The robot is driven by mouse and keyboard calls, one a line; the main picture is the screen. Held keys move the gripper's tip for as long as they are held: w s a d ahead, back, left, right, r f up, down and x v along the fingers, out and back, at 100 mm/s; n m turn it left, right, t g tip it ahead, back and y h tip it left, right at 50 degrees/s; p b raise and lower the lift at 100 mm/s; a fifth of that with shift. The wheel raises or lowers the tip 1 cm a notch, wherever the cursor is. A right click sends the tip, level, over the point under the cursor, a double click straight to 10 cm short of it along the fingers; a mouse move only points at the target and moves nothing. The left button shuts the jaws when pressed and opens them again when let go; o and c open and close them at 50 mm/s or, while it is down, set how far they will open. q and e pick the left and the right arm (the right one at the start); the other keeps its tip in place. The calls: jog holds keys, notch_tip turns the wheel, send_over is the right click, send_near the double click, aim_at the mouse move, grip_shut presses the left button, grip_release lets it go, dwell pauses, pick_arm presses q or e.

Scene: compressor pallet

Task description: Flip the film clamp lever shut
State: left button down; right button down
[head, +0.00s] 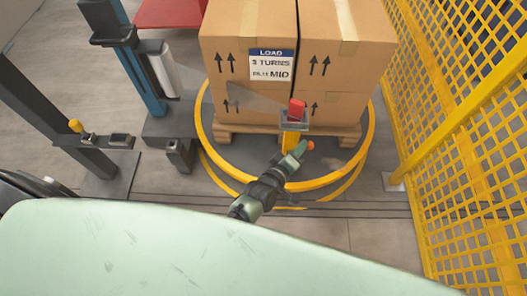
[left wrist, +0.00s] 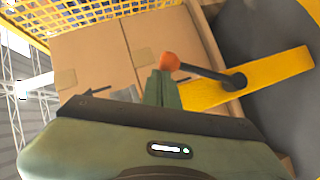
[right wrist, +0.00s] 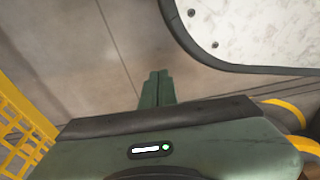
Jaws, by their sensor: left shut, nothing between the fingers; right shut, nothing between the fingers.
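The film clamp lever shows in the left wrist view as a dark rod (left wrist: 203,72) with an orange knob (left wrist: 169,61). The rod runs from a dark pivot on a yellow bar (left wrist: 280,72). In the head view the orange knob (head: 311,145) is just right of my left fingertips. My left gripper (head: 301,149) is shut and empty. Its fingertips (left wrist: 161,75) are right at the knob; I cannot tell whether they touch. My right gripper (right wrist: 157,76) is shut and empty above bare floor, seen only in the right wrist view.
Cartons (head: 330,45) stand on a wooden pallet (head: 228,134) inside a yellow ring (head: 366,140). A red block (head: 297,109) sits on a grey bracket in front of them. Yellow mesh fencing (head: 470,180) closes the right side. A blue column (head: 140,65) stands at left.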

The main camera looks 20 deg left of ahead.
pick_arm(q)
jog(key=shift+d, duration=0.3)
